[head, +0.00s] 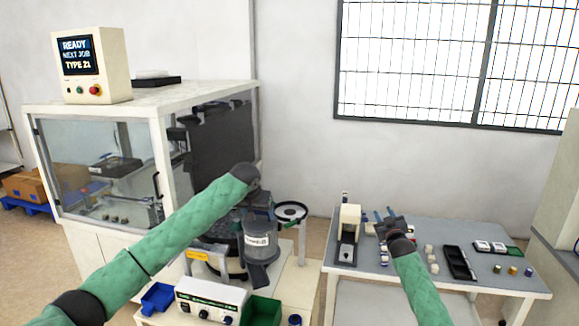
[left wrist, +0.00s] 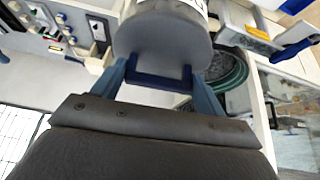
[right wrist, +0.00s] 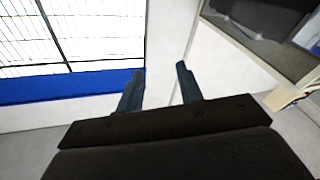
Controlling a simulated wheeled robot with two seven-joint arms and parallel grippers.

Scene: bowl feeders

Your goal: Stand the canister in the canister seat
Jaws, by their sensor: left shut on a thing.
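The canister (head: 262,247) is a dark grey cylinder with a white label, held roughly upright above the feeder bench. My left gripper (head: 256,208) is shut on its dark blue handle, which shows between the fingers in the left wrist view (left wrist: 160,80). The canister's grey end fills the top of that view.
A dark bowl feeder (left wrist: 228,70) lies partly behind the canister. A white control box (head: 211,301), a blue bin (head: 158,297) and a green bin (head: 262,311) stand in front. A glazed cabinet (head: 95,180) is at left. The grey table (head: 405,277) carries small parts and trays.

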